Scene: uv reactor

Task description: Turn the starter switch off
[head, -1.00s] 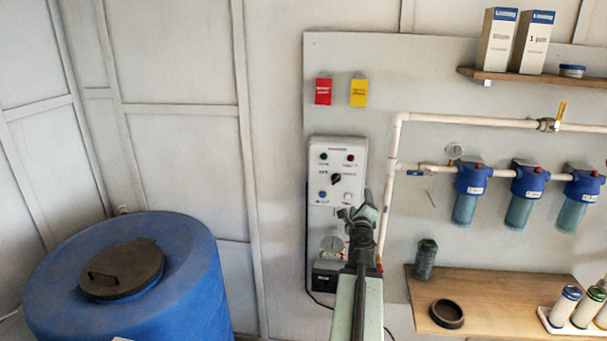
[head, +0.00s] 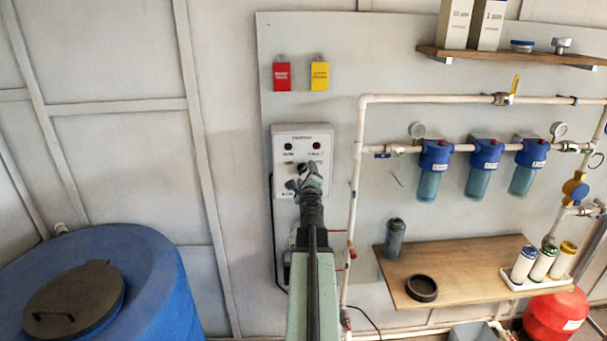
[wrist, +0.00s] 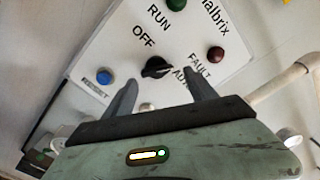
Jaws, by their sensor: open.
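The starter box (head: 287,135) is a white panel on the grey backboard, and it also shows in the wrist view (wrist: 112,50). Its black starter switch (wrist: 156,67) is a rotary knob between the OFF and AU... labels, its narrow end towards AU.... My gripper (head: 303,176) is in front of the box's lower half and covers part of it. In the wrist view my gripper (wrist: 160,82) is open and empty. The knob appears just beyond and between the fingertips, with no contact visible.
The wrist view shows a blue RESET button (wrist: 104,76), a red FAULT lamp (wrist: 215,54) and a green RUN lamp (wrist: 176,4). A white pipe (head: 354,200) runs right of the box. A wooden shelf (head: 470,262) is at lower right, a blue tank (head: 150,275) at lower left.

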